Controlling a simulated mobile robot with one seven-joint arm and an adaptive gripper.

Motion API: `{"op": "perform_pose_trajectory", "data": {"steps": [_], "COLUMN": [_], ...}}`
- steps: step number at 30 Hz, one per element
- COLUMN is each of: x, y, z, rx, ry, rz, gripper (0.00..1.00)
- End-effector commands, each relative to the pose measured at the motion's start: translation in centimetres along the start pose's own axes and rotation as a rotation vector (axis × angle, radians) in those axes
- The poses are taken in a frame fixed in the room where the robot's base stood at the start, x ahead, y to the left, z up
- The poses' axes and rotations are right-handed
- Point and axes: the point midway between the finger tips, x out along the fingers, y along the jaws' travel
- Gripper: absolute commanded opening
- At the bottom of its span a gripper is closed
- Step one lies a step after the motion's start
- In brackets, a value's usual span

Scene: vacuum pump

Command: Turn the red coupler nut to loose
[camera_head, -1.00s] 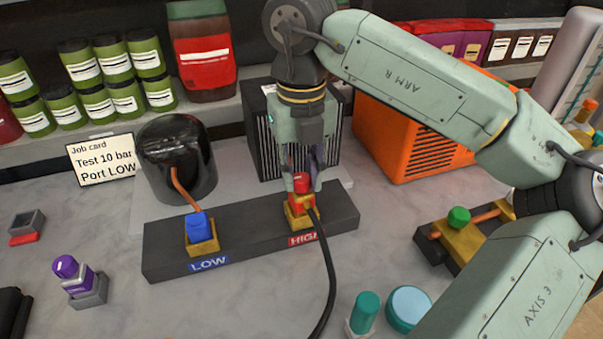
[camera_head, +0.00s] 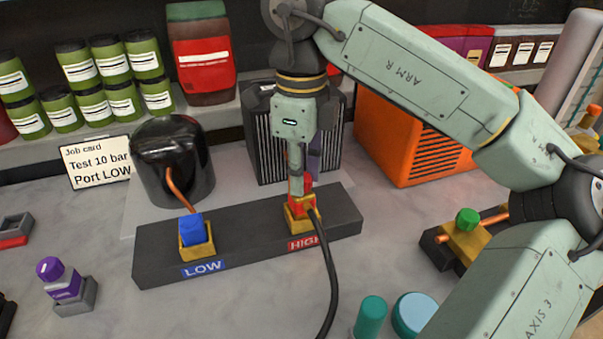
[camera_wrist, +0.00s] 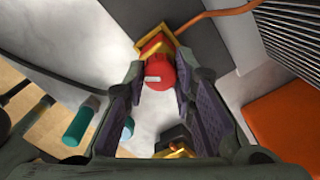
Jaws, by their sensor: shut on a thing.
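The red coupler nut (camera_head: 308,200) sits on the brass fitting (camera_head: 297,225) at the HIGH port of the dark block. My gripper (camera_head: 302,180) points down over it and is shut on it. One finger hides much of the nut in the head view. In the wrist view the round red nut (camera_wrist: 160,73), with a pale mark on its face, shows between the fingertips (camera_wrist: 160,80). A black hose (camera_head: 328,260) runs from the HIGH fitting toward the front. A blue coupler (camera_head: 191,230) sits on the LOW port.
A black pump dome (camera_head: 165,160) stands behind the LOW port, with a copper pipe to it. A finned black unit (camera_head: 265,150) stands close behind my gripper. An orange box (camera_head: 400,130) is to the right.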

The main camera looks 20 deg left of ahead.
Motion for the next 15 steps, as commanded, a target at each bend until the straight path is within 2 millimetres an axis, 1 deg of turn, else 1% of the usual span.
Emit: {"op": "perform_pose_trajectory", "data": {"steps": [15], "x": [-0.07], "y": [-0.03], "z": [0.05], "rx": [-0.469], "ry": [-0.002], "rz": [-0.001], "gripper": [0.0]}}
